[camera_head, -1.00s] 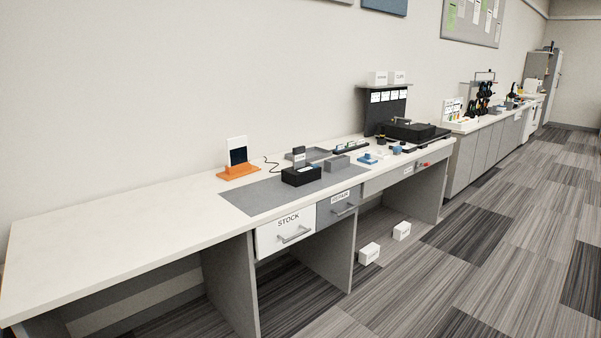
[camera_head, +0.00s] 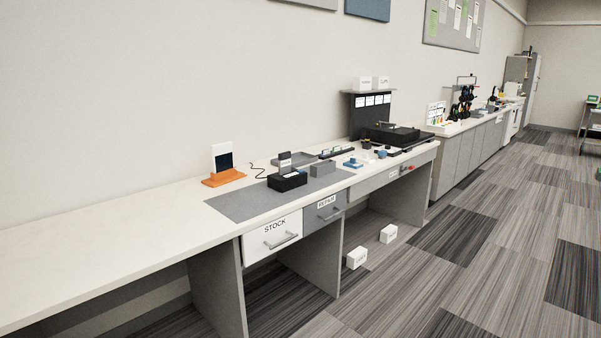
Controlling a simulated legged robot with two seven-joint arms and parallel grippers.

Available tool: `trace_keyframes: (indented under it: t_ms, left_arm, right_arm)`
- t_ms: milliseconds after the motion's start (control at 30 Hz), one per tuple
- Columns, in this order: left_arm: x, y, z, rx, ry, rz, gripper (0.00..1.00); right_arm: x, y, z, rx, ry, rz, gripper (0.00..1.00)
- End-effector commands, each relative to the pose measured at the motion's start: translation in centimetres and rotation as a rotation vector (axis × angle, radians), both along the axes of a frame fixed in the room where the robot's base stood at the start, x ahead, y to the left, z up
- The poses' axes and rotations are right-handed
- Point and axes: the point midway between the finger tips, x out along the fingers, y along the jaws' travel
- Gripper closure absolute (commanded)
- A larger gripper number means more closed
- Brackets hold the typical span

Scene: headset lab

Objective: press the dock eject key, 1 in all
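A black dock (camera_head: 288,181) sits on the grey mat (camera_head: 235,205) on the white bench. A dark upright device (camera_head: 285,162) with a pale label stands in it. The eject key is too small to make out from here. Neither of my grippers is in view.
An orange stand with a white-framed screen (camera_head: 223,165) is left of the dock. A grey block (camera_head: 323,169), small parts and a black machine (camera_head: 392,134) lie to the right. White boxes (camera_head: 357,258) sit on the floor. The bench's left part and the floor at right are clear.

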Motion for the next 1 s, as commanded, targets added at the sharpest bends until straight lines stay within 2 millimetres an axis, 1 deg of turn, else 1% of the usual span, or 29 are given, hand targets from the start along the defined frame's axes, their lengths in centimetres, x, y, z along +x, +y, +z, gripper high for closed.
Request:
trace_keyframes:
  t_ms: [33, 100, 1000]
  left_arm:
    - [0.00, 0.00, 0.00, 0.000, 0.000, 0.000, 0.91]
    - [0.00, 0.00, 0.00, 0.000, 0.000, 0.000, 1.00]
    - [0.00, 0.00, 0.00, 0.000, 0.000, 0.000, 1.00]
  right_arm:
    - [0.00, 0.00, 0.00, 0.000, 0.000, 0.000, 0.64]
    - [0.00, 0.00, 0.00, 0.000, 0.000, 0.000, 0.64]
    - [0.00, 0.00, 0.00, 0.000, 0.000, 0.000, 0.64]
